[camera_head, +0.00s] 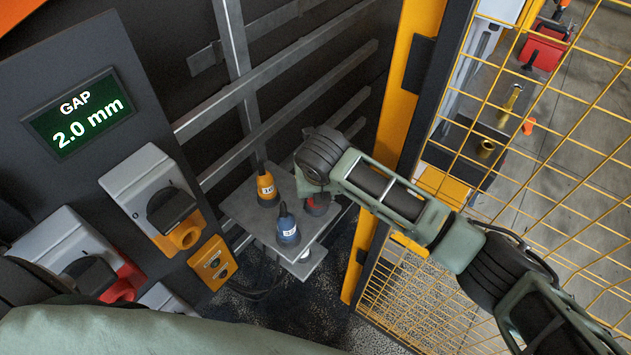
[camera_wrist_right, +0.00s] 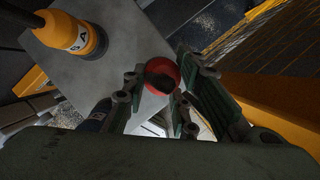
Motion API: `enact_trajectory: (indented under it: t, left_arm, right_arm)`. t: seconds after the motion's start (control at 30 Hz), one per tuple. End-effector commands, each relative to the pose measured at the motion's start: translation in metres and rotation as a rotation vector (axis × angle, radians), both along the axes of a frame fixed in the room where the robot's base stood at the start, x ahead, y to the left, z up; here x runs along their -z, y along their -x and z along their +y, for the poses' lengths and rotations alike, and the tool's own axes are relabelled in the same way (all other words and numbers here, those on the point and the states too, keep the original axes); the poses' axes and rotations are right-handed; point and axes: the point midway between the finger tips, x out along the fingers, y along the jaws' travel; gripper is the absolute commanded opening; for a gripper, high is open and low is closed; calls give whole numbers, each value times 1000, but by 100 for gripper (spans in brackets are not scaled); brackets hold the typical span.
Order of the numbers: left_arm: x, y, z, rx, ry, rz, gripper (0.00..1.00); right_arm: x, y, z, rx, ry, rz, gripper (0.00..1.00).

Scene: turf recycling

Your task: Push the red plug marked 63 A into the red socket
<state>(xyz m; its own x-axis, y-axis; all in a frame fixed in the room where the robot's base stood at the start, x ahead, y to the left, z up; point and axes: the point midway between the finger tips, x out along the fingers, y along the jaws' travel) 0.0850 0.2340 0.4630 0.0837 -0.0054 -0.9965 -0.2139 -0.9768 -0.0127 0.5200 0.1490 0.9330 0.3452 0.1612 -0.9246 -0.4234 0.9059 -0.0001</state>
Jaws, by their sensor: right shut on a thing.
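The red plug (camera_head: 317,208) stands on a small grey metal shelf, mostly hidden under my right gripper (camera_head: 314,192) in the head view. In the right wrist view the plug's round red end (camera_wrist_right: 158,67) with a dark centre lies between the fingers of my right gripper (camera_wrist_right: 163,88), which is shut on it. Its 63 A marking cannot be read. The red socket (camera_head: 124,284) is at the lower left, on a grey switch box (camera_head: 62,245), partly hidden by my own arm. My left gripper is not in view.
On the shelf (camera_head: 242,213), an orange plug (camera_head: 266,189) and a blue plug (camera_head: 287,228) stand close left of the red one. An orange socket (camera_head: 184,236) sits above the red socket. A display (camera_head: 84,113) reads GAP 2.0 mm. Yellow mesh fence (camera_head: 560,190) stands at right.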

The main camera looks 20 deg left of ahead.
Motion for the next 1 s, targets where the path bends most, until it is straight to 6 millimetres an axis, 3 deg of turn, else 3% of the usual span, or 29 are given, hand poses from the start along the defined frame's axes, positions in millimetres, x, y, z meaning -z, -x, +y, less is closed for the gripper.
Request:
enact_trajectory:
  t: [0.17, 1.0]
  left_arm:
    - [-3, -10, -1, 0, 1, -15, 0]
    - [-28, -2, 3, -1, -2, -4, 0]
  right_arm:
    - [-3, -1, 1, 0, -2, -2, 0]
    - [-57, 0, 0, -2, -2, -4, 0]
